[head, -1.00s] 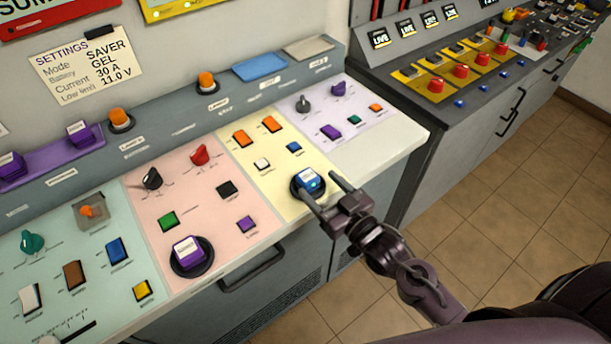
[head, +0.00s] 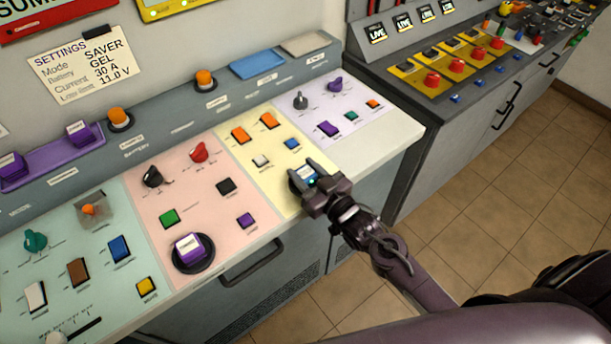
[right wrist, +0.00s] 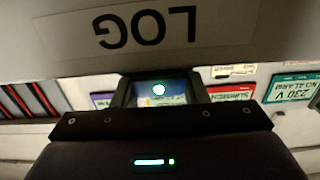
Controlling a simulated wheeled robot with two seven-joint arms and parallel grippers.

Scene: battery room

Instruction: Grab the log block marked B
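A blue block with a white-marked top (head: 303,176) stands in a dark round seat on the yellow panel of the console. The letter on it is too small to read. My right gripper (head: 302,168) is at this block, with one finger on each side of it; the fingers look spread, and whether they touch the block is unclear. In the right wrist view an upside-down label reading LOG (right wrist: 146,28) fills the top, close to the camera. My left gripper is not in view.
A purple block (head: 189,247) stands in a round seat on the pink panel. Switches and knobs surround both seats. A purple tray (head: 55,168) with purple blocks is at the left. A second console (head: 440,125) stands at the right, with floor in front.

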